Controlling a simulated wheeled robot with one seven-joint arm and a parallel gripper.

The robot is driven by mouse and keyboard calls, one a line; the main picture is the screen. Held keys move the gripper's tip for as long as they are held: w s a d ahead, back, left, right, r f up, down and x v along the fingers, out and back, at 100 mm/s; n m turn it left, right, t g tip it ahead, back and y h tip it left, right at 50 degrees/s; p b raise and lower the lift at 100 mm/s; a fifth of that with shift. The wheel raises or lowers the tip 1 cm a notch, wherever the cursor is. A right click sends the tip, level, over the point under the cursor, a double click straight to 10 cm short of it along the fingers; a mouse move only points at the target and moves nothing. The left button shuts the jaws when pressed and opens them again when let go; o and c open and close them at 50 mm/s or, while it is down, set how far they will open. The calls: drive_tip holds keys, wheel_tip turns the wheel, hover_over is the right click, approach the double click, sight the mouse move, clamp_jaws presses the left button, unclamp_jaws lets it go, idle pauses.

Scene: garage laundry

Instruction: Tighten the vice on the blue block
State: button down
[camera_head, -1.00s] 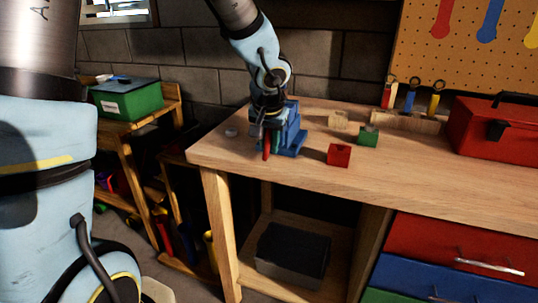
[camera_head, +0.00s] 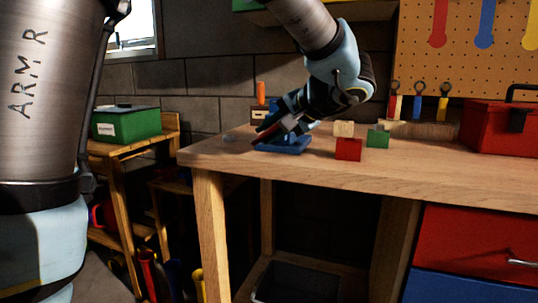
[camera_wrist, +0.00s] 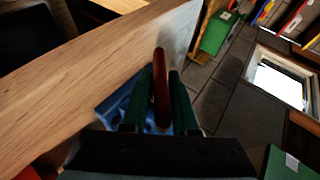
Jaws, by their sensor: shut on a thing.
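The blue vice (camera_head: 287,147) stands near the left end of the wooden workbench, its upper part mostly hidden behind my gripper. It also shows in the wrist view (camera_wrist: 112,108), below and left of the fingers. My gripper (camera_head: 264,134) reaches in tilted, pointing down and left. In the wrist view, my gripper (camera_wrist: 161,75) is shut on the red vice handle (camera_wrist: 161,88), which sits between its two dark green fingers. The handle's far end sticks out past the fingertips. I cannot make out the blue block apart from the vice.
On the workbench (camera_head: 220,155), right of the vice, are a red block (camera_head: 348,150), a pale wooden block (camera_head: 343,129) and a green block (camera_head: 377,138). A red toolbox (camera_head: 498,132) stands farther right. The bench's left edge is close to the vice.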

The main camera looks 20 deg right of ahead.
drive_tip(key=shift+s+a+f+m+t+y+b, duration=0.1)
drive_tip(key=shift+m+t+y+b, duration=0.15)
drive_tip(key=shift+t+y+b, duration=0.45)
drive_tip(key=shift+f+m+t+y+b, duration=0.1)
drive_tip(key=shift+m+t+y+b, duration=0.3)
drive_tip(key=shift+b, duration=0.55)
drive_tip(key=shift+t, duration=0.3)
drive_tip(key=c, duration=0.8)
unclamp_jaws()
drive_tip(key=shift+r, duration=0.2)
drive_tip(key=shift+c, duration=0.2)
drive_tip(key=v, duration=1)
drive_tip(key=shift+s, duration=0.35)
